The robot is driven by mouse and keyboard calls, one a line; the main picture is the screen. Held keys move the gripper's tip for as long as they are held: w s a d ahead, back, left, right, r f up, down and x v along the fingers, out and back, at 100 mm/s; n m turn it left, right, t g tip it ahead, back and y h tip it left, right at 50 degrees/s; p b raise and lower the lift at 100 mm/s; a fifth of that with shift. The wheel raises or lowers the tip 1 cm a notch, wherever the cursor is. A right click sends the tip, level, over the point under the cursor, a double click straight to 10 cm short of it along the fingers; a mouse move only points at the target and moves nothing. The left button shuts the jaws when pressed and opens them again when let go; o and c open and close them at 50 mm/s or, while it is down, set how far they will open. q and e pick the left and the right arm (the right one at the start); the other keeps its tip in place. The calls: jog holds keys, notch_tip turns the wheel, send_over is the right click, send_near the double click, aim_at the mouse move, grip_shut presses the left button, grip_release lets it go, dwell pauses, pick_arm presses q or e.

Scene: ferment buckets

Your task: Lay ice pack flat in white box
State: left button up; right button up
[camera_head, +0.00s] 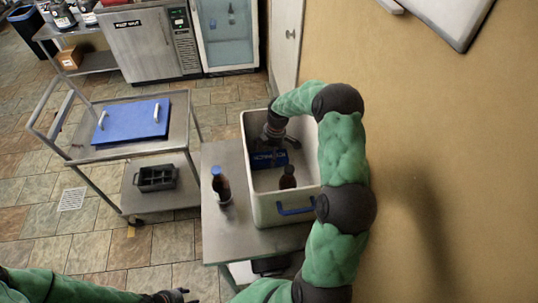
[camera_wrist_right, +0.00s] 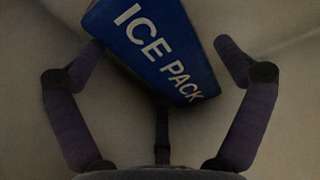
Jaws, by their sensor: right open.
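The white box (camera_head: 257,205) stands open on a small metal table. The blue ice pack (camera_head: 265,160) is inside it, on the floor toward the far end; its lettering reads "ICE PACK" in the right wrist view (camera_wrist_right: 160,50). My right gripper (camera_head: 284,146) reaches down into the box above the ice pack. Its fingers are spread, with the pack slightly beyond and between them and not gripped.
Another brown bottle with a blue cap (camera_head: 219,184) stands on the metal table (camera_head: 222,237) left of the box. A cart (camera_head: 160,205) to the left carries a blue lid (camera_head: 130,121) and a dark crate (camera_head: 156,178). A wall (camera_head: 440,170) rises close on the right.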

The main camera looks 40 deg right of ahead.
notch_tip(320, 180, up, 10)
jog(key=d+p, duration=0.1)
jog(key=shift+s+d+r, duration=0.15)
jog(key=shift+s, duration=0.25)
